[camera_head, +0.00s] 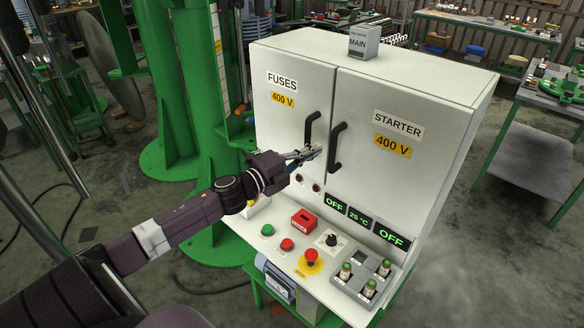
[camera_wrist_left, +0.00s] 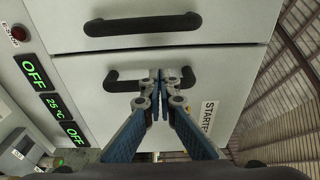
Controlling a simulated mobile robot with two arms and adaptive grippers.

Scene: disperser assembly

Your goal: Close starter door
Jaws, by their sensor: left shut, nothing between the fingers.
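The grey cabinet's starter door (camera_head: 385,185) is the right one, with a "STARTER 400 V" label. It looks flush with the fuses door (camera_head: 290,115) beside it, though a small gap would be hard to see. The black starter handle (camera_head: 334,148) stands near the seam. In the left wrist view the starter handle (camera_wrist_left: 120,82) lies behind my fingertips. My left gripper (camera_head: 316,151) is shut and empty, with its tips at this handle. Whether they touch it I cannot tell. The right gripper is not in view.
The fuses handle (camera_head: 309,130) is close to my left gripper. Below the doors is a sloped control panel (camera_head: 270,216) with buttons, a red emergency stop (camera_head: 311,256) and green displays (camera_head: 391,235). A grey "MAIN" box (camera_head: 363,42) stands on top. Green columns (camera_head: 205,130) stand left of the cabinet.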

